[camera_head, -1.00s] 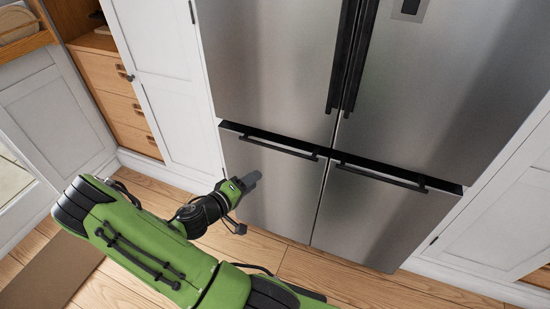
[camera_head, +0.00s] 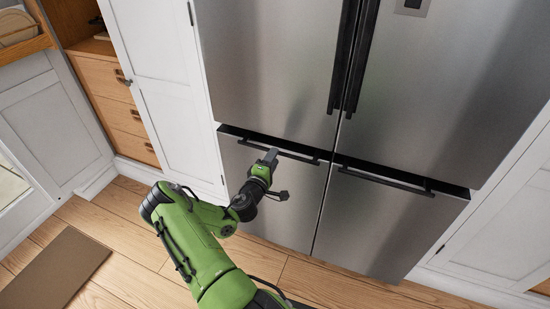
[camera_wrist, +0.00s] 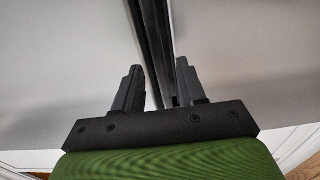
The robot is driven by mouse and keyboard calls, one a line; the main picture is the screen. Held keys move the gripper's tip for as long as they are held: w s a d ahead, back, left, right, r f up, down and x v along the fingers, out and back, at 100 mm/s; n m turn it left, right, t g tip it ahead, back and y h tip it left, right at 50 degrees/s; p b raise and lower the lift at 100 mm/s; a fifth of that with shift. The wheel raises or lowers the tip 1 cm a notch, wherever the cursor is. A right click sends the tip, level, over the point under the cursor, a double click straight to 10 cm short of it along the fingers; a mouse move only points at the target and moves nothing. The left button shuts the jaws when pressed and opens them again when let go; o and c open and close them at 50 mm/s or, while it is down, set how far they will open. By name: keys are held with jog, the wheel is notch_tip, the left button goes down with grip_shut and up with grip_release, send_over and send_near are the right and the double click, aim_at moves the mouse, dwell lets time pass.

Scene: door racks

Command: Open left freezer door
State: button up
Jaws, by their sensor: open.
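The left freezer door (camera_head: 288,200) is the lower left steel panel of the fridge and is closed. Its dark horizontal bar handle (camera_head: 297,156) runs along its top edge. My gripper (camera_head: 270,155) is at the left part of this handle and covers a piece of it. In the wrist view my gripper (camera_wrist: 156,88) is open, one finger on each side of dark bars (camera_wrist: 152,40) that run up the picture. I cannot tell whether the fingers touch the handle or how far it reaches between them.
The right freezer door (camera_head: 375,220) with its own handle (camera_head: 385,180) is closed beside it. Two long vertical handles (camera_head: 352,60) hang above. White cabinets (camera_head: 160,70) stand at the left. Wooden floor (camera_head: 130,240) is clear in front, with a brown mat (camera_head: 55,270).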

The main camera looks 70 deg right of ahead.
jog(key=shift+d, duration=1.2)
grip_shut()
